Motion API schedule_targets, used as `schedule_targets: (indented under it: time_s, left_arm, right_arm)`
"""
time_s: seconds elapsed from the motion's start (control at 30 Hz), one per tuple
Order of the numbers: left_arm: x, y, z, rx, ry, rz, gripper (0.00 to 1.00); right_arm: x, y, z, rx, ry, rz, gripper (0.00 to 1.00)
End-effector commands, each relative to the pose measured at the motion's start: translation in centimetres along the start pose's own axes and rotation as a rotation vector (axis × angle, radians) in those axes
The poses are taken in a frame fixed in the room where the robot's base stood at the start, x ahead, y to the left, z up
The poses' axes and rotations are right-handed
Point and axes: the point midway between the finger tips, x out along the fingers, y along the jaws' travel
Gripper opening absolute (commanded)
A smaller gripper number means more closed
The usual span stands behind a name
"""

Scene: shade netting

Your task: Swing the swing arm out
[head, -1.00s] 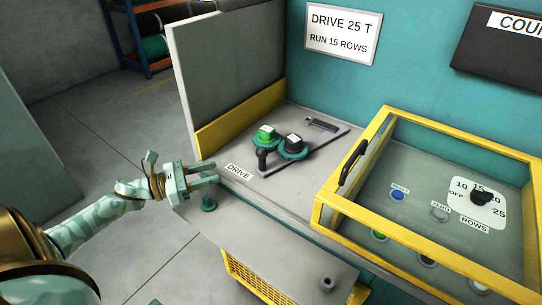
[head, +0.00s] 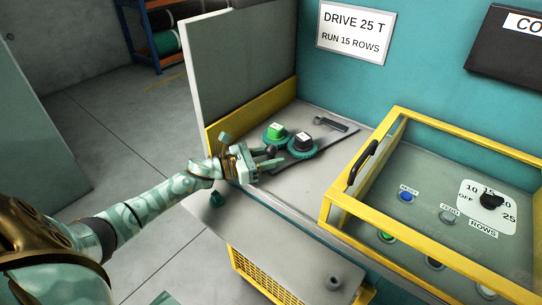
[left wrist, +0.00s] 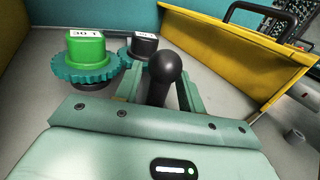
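The swing arm's black ball-topped handle (head: 271,150) stands at the front of the drive bed, partly hidden by my left gripper (head: 274,158). In the left wrist view the handle (left wrist: 165,70) rises upright between the two fingers. The fingers are apart, with a gap visible beside the handle, so the gripper looks open around it. A teal gear with a green block marked 30 T (left wrist: 86,50) sits left of the handle. A second teal gear with a black block (head: 303,142) sits beside it. My right gripper is not in view.
A raised grey cover panel (head: 240,60) with a yellow lower band stands behind on the left. A yellow-framed clear cover (head: 440,230) over the buttons and the rows dial (head: 491,201) is on the right. A wall sign (head: 354,30) reads DRIVE 25 T, RUN 15 ROWS.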

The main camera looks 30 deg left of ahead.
Motion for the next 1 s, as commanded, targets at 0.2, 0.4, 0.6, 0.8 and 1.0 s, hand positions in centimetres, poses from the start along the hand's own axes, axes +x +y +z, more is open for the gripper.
schedule_targets:
  time_s: [0.2, 0.4, 0.6, 0.8, 1.0]
  left_arm:
    - [0.0, 0.0, 0.0, 0.0, -0.001, 0.0, 0.0]
    - [0.0, -0.1, 0.1, 0.0, -0.003, 0.001, 0.0]
    - [1.1, -3.3, 0.9, -0.006, -0.01, 0.088, 0.0]
    - [3.1, -7.5, 0.5, -0.005, -0.011, 0.239, 0.0]
    - [4.0, -9.0, 0.4, -0.001, -0.008, 0.304, 0.0]
  right_arm:
    - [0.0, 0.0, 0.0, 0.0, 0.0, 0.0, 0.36]
    - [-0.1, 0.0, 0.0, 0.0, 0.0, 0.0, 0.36]
    - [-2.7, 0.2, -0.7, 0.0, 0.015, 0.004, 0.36]
    - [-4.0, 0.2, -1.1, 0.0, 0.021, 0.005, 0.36]
    - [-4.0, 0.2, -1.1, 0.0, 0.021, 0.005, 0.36]
